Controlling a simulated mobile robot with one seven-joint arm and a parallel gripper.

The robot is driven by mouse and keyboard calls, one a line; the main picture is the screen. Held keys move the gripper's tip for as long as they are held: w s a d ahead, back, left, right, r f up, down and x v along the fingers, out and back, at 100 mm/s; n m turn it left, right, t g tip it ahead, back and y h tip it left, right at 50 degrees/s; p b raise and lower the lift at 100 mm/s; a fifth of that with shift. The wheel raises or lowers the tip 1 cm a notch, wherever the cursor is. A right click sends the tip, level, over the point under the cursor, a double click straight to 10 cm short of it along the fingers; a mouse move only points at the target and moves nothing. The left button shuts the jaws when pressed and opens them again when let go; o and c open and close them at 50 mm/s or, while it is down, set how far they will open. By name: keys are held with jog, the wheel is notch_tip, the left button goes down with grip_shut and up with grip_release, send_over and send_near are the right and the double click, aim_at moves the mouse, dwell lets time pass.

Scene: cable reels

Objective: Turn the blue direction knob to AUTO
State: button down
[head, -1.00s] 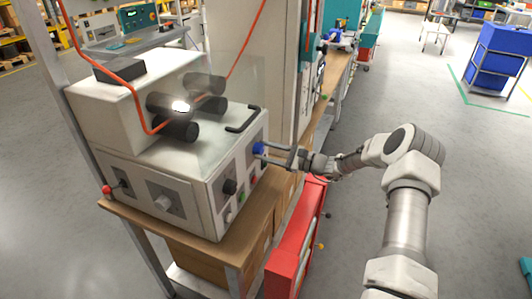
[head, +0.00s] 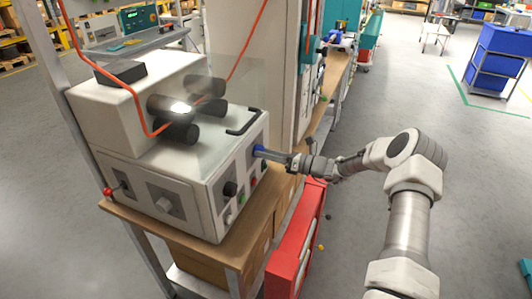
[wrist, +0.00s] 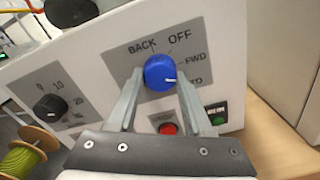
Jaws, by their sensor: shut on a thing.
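The blue direction knob (wrist: 160,70) is on the front panel of the pale machine, with labels BACK, OFF, FWD and one ending in "TO" around it. Its white pointer line points right and slightly down, toward the partly hidden "TO" label, below FWD. My gripper (wrist: 160,80) is shut on the knob, with one finger on each side. The right finger covers part of the "TO" label. In the head view, my gripper (head: 266,153) reaches the knob (head: 259,150) from the right; the pointer cannot be read there.
Beside the knob are a black dial (wrist: 50,107), a red button (wrist: 168,129) and a green button (wrist: 218,120). The machine (head: 190,195) stands on a wooden bench; a red cabinet (head: 296,240) is below my arm. Open floor lies to the right.

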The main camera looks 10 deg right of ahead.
jog(key=shift+m+p, duration=0.35)
jog(key=shift+m, duration=1.65)
jog(key=shift+c, duration=1.6)
grip_release()
jog(key=shift+d, duration=0.1)
jog(key=b+v, duration=0.1)
jog(key=v, duration=1.6)
jog(key=shift+b, duration=0.4)
jog(key=shift+s, duration=0.15)
